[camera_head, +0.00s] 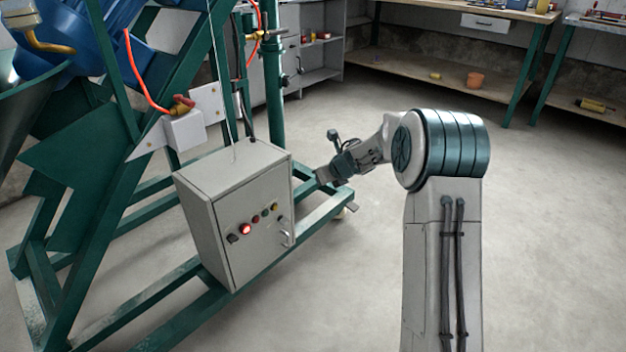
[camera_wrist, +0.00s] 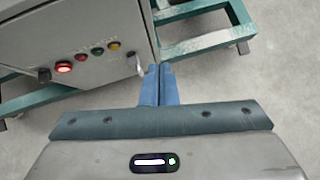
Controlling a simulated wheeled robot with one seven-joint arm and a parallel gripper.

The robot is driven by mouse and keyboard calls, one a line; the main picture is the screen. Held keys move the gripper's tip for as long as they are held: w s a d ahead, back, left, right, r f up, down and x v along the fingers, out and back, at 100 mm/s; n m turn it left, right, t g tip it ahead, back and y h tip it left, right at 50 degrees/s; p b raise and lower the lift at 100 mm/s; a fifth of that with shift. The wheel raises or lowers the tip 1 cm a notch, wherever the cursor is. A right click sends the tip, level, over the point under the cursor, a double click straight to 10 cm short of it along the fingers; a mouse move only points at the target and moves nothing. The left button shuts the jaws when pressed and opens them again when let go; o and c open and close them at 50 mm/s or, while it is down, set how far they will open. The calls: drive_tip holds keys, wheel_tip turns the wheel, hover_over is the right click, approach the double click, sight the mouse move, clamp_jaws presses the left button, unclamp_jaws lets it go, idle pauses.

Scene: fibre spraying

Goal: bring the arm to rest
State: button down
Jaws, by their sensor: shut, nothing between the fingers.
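My gripper (camera_wrist: 159,72) shows in the wrist view with its two blue fingers pressed together and nothing between them. In the head view, my arm reaches left from its large teal joint, and my gripper (camera_head: 322,176) is just right of the grey control box (camera_head: 222,192). The wrist view shows the control box (camera_wrist: 95,25) at upper left, with its row of buttons and a lit red lamp. The fingertips appear close to the box's right edge. I cannot tell the exact gap.
The green machine frame (camera_head: 165,318) stands under and around the control box. A blue motor (camera_head: 95,35) and an orange hose (camera_head: 140,75) are above. Workbenches (camera_head: 450,65) line the back wall. The concrete floor (camera_head: 560,230) on the right is clear.

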drive_tip(key=s+d+r+m+t+h+p, duration=0.1)
drive_tip(key=s+d+r+m+h+p, duration=0.25)
drive_tip(key=r+m, duration=0.5)
drive_tip(key=s+d+r+m+t+h+p, duration=0.1)
drive_tip(key=s+d+r+m+p, duration=0.35)
drive_tip(key=r, duration=0.75)
drive_tip(key=s+d+r+m+t+h+p, duration=0.15)
drive_tip(key=s+r+m+p, duration=0.25)
drive_tip(key=r+m+p, duration=0.55)
drive_tip(key=s+a+r+m+g+p, duration=0.1)
drive_tip(key=s+r+m+p, duration=0.3)
drive_tip(key=s, duration=0.6)
drive_tip(key=s+a+r+m+g+y+p, duration=0.1)
drive_tip(key=s+r+m+g+p, duration=0.3)
drive_tip(key=s+m, duration=0.5)
drive_tip(key=s+a+r+m+g+p, duration=0.1)
drive_tip(key=s+r+m+g+p, duration=0.2)
drive_tip(key=s+m+p, duration=0.4)
drive_tip(key=s+r, duration=0.1)
drive_tip(key=s, duration=0.4)
drive_tip(key=shift+s+a+y, duration=0.25)
drive_tip(key=shift+a+y, duration=0.05)
drive_tip(key=shift+a, duration=0.05)
drive_tip(key=shift+r+g, duration=0.1)
drive_tip(key=shift+g, duration=0.15)
